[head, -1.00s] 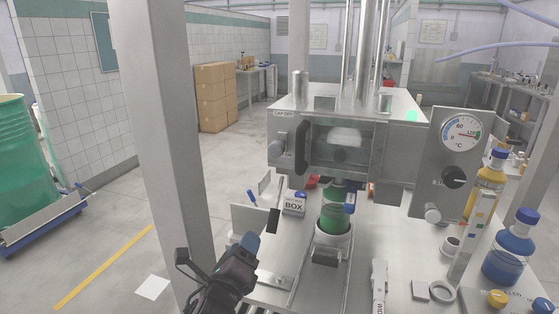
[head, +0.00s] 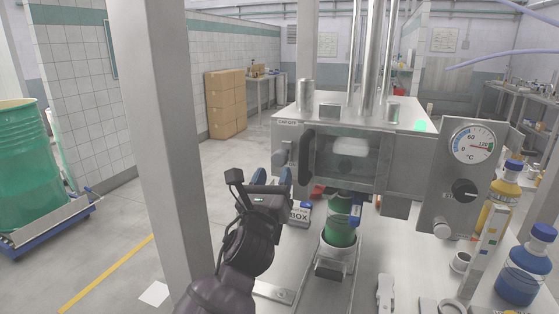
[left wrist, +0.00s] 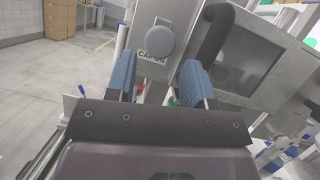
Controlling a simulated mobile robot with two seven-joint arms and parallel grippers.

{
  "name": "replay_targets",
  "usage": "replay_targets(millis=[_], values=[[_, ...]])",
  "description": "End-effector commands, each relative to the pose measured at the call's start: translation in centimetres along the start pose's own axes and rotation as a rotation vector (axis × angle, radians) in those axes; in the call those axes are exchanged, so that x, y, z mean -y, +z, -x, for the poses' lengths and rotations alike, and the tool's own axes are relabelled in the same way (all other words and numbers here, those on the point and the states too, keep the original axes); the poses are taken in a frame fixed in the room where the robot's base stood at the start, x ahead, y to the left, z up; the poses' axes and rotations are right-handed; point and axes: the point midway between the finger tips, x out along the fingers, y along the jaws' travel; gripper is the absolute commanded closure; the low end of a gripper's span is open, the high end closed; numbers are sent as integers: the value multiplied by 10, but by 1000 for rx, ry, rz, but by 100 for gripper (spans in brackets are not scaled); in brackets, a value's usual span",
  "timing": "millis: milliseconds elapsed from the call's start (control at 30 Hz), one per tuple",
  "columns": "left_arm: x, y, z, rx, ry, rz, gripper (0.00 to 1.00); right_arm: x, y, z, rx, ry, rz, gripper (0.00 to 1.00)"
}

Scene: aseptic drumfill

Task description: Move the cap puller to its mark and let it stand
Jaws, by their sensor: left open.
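The cap puller appears to be the grey round knob (head: 280,158) on the left of the steel machine's front, below a label reading CAP OFF (head: 287,122). In the left wrist view the knob (left wrist: 160,40) sits ahead, between the two blue finger pads in the picture, with the label just under it. My left gripper (head: 272,176) is open, just below and in front of the knob, with nothing between its fingers. I cannot tell how far the knob is from the pads. I cannot make out a separate mark. My right gripper is out of view.
A dark door handle (head: 306,155) stands close right of the knob; it is near the right finger in the wrist view (left wrist: 214,38). A steel post (head: 160,150) rises at left. Bottles stand at far right.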

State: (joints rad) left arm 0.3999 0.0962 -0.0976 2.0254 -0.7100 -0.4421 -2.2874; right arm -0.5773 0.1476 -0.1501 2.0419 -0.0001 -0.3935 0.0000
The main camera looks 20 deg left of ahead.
Motion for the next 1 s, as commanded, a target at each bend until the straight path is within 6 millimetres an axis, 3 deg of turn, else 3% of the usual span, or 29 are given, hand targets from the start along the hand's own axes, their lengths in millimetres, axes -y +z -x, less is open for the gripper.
replay_targets(millis=[100, 333, 800, 1000], values=[[0, 0, -20, 0, -1, 0, 52, 0, 3, 0, 5, 0, -1, 57], [0, -1, -46, 0, -1, 1, 52, 0, 4, 0, 6, 0, -1, 57], [0, 0, -55, -1, 0, 1, 52, 1, -1, -2, -3, -1, -2, 57], [0, 0, -55, -1, 0, 1, 82, 1, -2, -3, -5, -1, -2, 57]])
